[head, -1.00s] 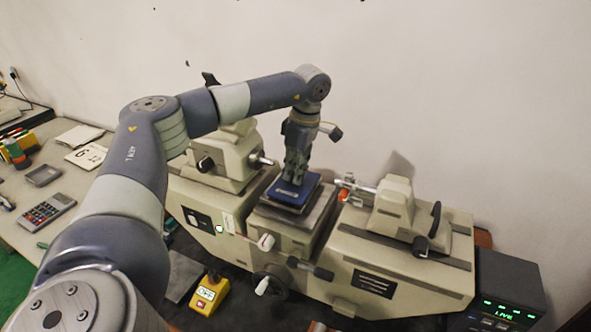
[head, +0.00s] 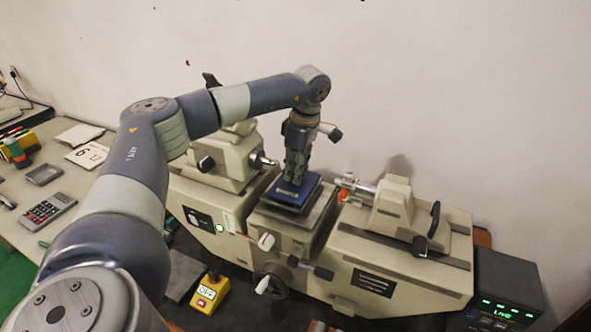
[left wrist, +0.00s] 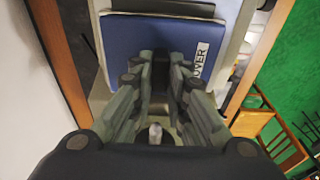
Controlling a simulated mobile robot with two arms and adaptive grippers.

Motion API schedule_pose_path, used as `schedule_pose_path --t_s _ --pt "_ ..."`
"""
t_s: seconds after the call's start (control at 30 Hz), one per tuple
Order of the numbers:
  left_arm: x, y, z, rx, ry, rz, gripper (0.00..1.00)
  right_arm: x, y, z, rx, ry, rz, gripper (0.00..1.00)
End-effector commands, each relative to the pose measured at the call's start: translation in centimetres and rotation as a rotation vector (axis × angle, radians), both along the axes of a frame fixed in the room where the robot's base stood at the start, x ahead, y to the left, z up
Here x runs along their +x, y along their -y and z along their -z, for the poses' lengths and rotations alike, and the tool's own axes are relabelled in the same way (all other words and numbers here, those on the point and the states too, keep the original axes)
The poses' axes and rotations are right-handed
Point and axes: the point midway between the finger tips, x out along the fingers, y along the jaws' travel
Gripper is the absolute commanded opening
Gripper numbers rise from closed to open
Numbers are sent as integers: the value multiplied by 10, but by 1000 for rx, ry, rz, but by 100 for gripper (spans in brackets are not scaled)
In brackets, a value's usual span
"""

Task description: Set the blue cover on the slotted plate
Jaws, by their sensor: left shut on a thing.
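The blue cover (head: 283,199) lies flat over the middle carriage of the large beige machine. It also shows in the left wrist view (left wrist: 130,38), with part of a white label reading "OVER". My left gripper (head: 293,182) comes down from above and is shut on the cover, near its middle; its fingers also show in the left wrist view (left wrist: 162,72). A grey plate (head: 322,203) shows around the cover's edges. I see no slots, as the cover hides its middle, and I cannot tell if the cover touches it. My right gripper is not in view.
Beige machine blocks stand left (head: 222,158) and right (head: 395,205) of the carriage. A handwheel (head: 270,283) and levers stick out in front. A yellow device (head: 209,292) and a calculator (head: 48,210) lie on the left, and a dark display box (head: 508,288) stands right.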

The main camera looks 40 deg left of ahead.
Motion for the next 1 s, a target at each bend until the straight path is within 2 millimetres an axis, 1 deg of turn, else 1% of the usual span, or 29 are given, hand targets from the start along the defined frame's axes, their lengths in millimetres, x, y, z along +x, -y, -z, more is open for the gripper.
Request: schedule_pose_path --t_s 0.43,1.0 --pt "0 0 0 0 0 0 0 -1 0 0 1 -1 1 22" --pt "0 0 5 0 1 0 0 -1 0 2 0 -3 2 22"
